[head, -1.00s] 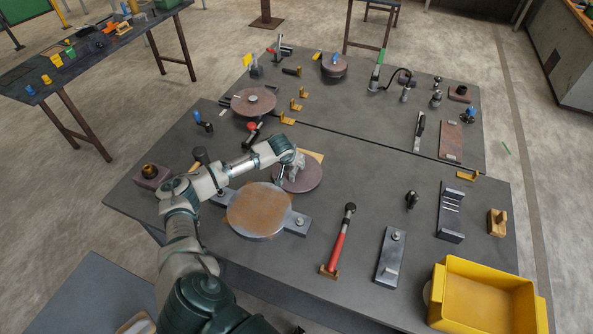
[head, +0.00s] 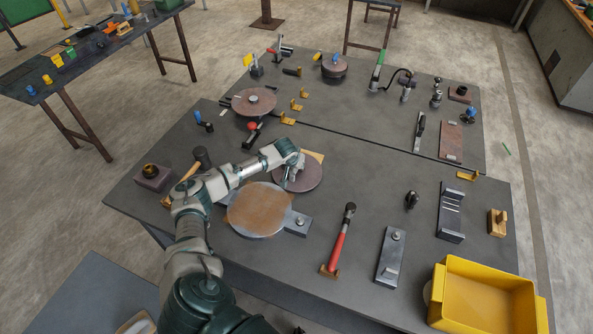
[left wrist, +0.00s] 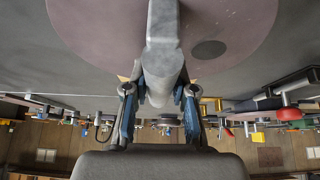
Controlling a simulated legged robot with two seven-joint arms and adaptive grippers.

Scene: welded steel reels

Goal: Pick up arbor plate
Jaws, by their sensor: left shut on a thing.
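The arbor plate (head: 311,176) appears to be a round reddish-brown disc with a grey post, near the middle of the front table. In the left wrist view the disc (left wrist: 90,30) fills the top, with the thick grey post (left wrist: 163,35) in front of it. My left gripper (head: 288,184) is at the disc's left part. In the left wrist view my left gripper (left wrist: 160,98) has its fingers on both sides of the post's rounded end, shut on it. In the head view, the gripper hides the post. I cannot tell whether the disc is clear of the table. My right gripper is not in view.
A larger brown disc on a grey bar (head: 262,212) lies just in front. A red-handled tool (head: 341,240) and a grey bracket (head: 391,258) lie to the right. A yellow bin (head: 484,296) stands front right. Another reel disc (head: 254,101) is behind.

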